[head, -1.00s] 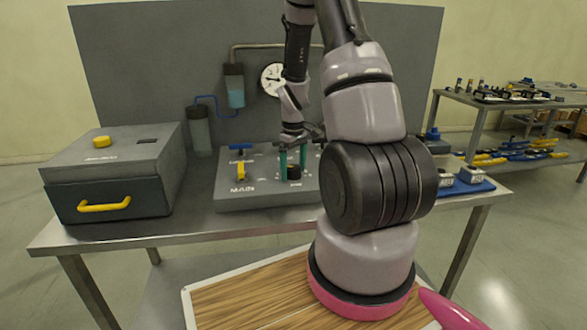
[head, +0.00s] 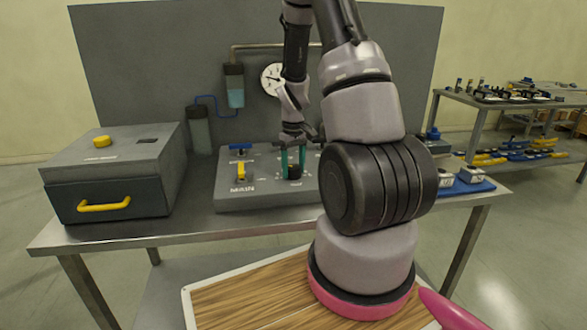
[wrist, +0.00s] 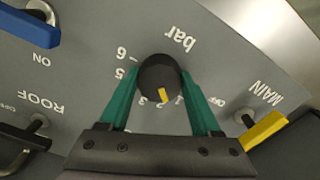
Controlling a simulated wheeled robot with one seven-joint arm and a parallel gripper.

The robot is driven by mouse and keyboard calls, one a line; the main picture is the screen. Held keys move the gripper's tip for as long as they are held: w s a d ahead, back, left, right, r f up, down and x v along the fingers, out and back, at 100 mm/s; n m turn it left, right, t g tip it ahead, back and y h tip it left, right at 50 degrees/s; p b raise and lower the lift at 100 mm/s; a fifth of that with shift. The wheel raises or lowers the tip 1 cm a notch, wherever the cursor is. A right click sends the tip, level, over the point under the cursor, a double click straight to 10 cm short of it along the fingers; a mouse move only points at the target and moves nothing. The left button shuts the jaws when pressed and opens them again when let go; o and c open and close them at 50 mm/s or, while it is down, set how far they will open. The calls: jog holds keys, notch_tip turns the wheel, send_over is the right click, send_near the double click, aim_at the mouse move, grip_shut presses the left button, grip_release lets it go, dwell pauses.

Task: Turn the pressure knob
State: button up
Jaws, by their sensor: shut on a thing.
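The pressure knob (wrist: 158,75) is a round black knob with a yellow pointer mark. It sits on the grey panel (head: 228,192), under the word "bar" in the wrist view. Its yellow mark lies close to the printed 2. My gripper (wrist: 158,76) has its two green fingers on opposite sides of the knob, shut on it. In the head view, my gripper (head: 293,170) reaches down to the panel with the dark knob (head: 294,172) between its fingers. Part of the dial's scale is hidden by the fingers and the knob.
The yellow MAIN handle (wrist: 264,132) is close to the right finger in the wrist view. A blue handle (wrist: 30,27) and a black ROOF handle (wrist: 18,140) are at the left. A round gauge (head: 272,79) is on the back wall. A grey drawer box (head: 110,172) stands left of the panel.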

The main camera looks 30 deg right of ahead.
aim_at(293, 167)
jog(key=m, duration=0.4)
jog(key=shift+m, duration=0.3)
jog(key=m, duration=0.4)
jog(key=shift+m, duration=0.3)
jog(key=o, duration=1.4)
jog(key=shift+c, duration=0.2)
notch_tip(293, 167, up, 11)
